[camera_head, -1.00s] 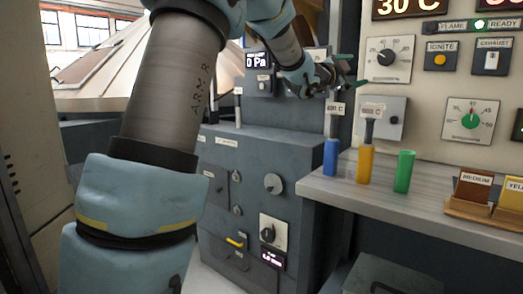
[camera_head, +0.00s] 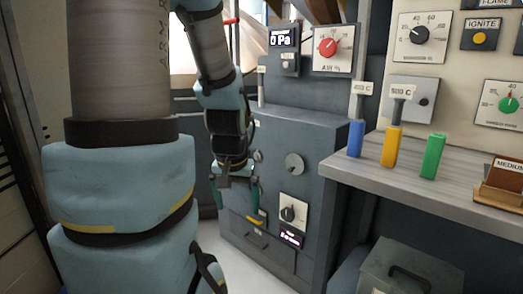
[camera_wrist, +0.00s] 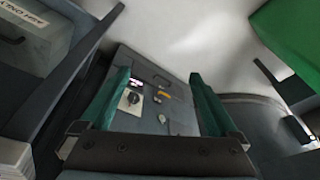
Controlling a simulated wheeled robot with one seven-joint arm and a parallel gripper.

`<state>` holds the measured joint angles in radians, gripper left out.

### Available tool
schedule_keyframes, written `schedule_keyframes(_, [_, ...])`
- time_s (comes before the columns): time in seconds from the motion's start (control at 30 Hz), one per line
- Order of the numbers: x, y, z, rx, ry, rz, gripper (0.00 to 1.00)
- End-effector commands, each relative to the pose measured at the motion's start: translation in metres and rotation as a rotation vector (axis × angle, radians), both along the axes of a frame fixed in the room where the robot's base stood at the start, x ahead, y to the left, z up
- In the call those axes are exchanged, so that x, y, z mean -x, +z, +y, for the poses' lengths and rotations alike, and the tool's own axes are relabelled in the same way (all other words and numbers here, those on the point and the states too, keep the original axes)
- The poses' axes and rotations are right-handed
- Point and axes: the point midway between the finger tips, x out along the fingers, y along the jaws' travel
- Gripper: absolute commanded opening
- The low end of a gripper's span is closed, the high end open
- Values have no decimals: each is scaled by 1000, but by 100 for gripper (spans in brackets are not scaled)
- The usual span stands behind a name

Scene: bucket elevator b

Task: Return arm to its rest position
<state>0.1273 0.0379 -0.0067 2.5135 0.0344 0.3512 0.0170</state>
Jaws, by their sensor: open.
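My gripper (camera_head: 236,190) hangs pointing down in front of the grey control cabinet (camera_head: 320,133), left of the middle in the head view. Its two green fingers stand apart with nothing between them. In the wrist view my gripper (camera_wrist: 160,85) is also open and empty, with the cabinet front (camera_wrist: 175,70) seen beyond the fingers. My arm runs down the left side of the head view, and its thick upper links hide what stands behind them.
A shelf (camera_head: 400,180) at the right holds blue (camera_head: 356,138), yellow (camera_head: 391,146) and green (camera_head: 433,155) holders. A lidded grey box (camera_head: 410,275) stands below it. The cabinet carries knobs and a yellow handle (camera_head: 257,219). Pale floor shows in front of the cabinet.

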Motion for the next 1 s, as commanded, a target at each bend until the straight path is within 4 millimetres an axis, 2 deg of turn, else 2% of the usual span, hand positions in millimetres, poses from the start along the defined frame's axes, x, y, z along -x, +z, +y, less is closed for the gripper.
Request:
schedule_keyframes(0.03, [19, -6, 6, 6, 43, 52, 96])
schedule_keyframes(0.1, [44, -9, 11, 15, 98, 121, 96])
schedule_keyframes(0.13, [39, 7, 10, 14, 89, 109, 96])
schedule_keyframes(0.37, [37, 57, 9, 13, 82, 105, 96])
schedule_keyframes(0.6, [37, 115, 9, 12, 81, 103, 96])
schedule_keyframes(0.77, [37, 132, 9, 12, 80, 103, 96])
schedule_keyframes(1.0, [36, 133, 9, 12, 80, 102, 96])
